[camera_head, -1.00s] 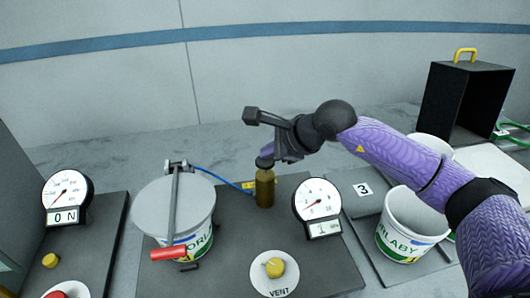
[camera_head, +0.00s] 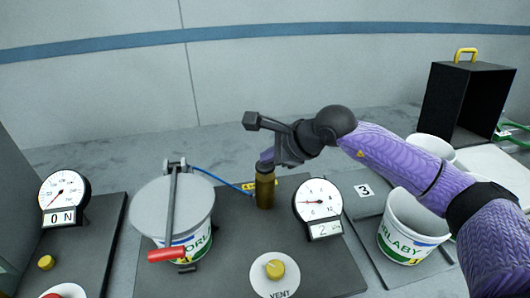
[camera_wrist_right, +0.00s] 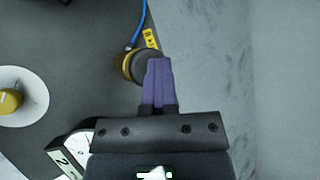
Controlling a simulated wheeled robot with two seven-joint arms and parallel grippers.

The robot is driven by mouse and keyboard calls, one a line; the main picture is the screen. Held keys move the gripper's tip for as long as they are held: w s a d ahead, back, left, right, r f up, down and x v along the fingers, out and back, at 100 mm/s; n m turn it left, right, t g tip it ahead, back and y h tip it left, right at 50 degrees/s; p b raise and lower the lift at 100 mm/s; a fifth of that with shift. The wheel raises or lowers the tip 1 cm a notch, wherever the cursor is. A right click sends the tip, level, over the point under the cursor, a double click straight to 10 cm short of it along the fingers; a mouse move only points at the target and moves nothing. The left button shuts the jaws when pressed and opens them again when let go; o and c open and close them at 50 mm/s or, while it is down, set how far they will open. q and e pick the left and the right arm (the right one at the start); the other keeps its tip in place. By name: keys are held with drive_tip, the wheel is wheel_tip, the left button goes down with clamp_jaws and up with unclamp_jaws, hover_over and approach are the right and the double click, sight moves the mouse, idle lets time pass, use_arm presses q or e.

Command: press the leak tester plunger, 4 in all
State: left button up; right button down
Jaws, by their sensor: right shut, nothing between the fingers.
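The leak tester plunger is a brown-gold cylinder with a dark cap (camera_head: 265,188), standing upright on the dark base plate behind the vent knob. My right gripper (camera_head: 266,157) is shut and empty, its purple fingertips pointing down onto the cap and appearing to touch it. In the right wrist view the shut fingers (camera_wrist_right: 159,66) overlap the right side of the plunger (camera_wrist_right: 129,66). The round gauge (camera_head: 317,200) beside it has a display reading 2. My left gripper is not in view.
A lidded white pot (camera_head: 175,205) with a red-handled clamp (camera_head: 168,254) stands left of the plunger. A yellow vent knob (camera_head: 275,269) is in front. A white bucket (camera_head: 407,240) stands at the right, a black box (camera_head: 465,105) behind. A blue hose (camera_head: 215,177) runs behind.

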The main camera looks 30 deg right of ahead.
sight(269, 165)
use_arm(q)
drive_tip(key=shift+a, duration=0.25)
use_arm(e)
drive_tip(key=shift+f, duration=0.15)
drive_tip(key=shift+r+p, duration=0.3)
drive_tip(key=shift+r, duration=0.1)
drive_tip(key=shift+r+p, duration=0.7)
drive_tip(key=shift+r, duration=0.35)
drive_tip(key=shift+r+p, duration=0.55)
drive_tip(key=shift+r, duration=0.35)
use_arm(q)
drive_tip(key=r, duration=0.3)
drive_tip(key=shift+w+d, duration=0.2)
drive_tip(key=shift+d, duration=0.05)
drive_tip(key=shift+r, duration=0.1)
use_arm(e)
drive_tip(key=shift+r, duration=0.1)
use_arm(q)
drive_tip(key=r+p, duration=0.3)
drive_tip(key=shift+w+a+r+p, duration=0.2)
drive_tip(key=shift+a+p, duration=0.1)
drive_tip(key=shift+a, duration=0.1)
use_arm(e)
wheel_tip(269, 165, up, 5)
drive_tip(key=shift+f, duration=0.1)
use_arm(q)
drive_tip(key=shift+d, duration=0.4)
